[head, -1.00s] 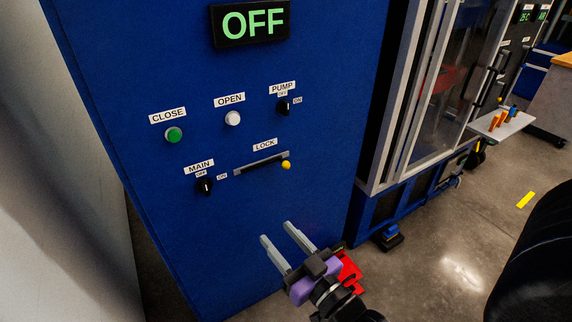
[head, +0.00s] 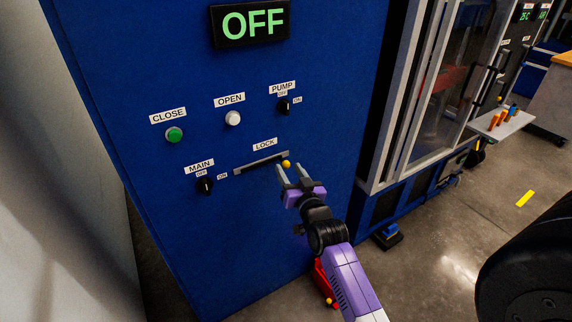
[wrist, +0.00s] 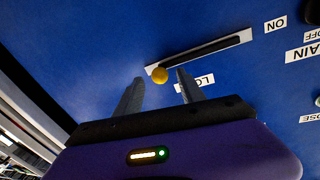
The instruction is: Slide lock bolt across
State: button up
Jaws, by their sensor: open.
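The lock bolt's yellow knob (head: 286,164) sits at the right end of its slotted grey track (head: 258,163), under the LOCK label on the blue panel. My gripper (head: 291,170) is open, with its two grey fingers pointing up at the panel around the knob's position. In the wrist view the knob (wrist: 160,75) shows between and just beyond the fingertips of my gripper (wrist: 158,80). The track (wrist: 200,53) runs from the knob up to the right there. Whether a finger touches the knob cannot be told.
The MAIN switch (head: 205,185) is left of the track, and the PUMP switch (head: 283,106) is above it. The green CLOSE button (head: 174,134) and white OPEN button (head: 233,118) are higher up. A glass-fronted cabinet (head: 442,110) stands to the right.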

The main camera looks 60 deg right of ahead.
aim_at(287, 167)
jog(key=shift+x, duration=1.75)
grip_shut()
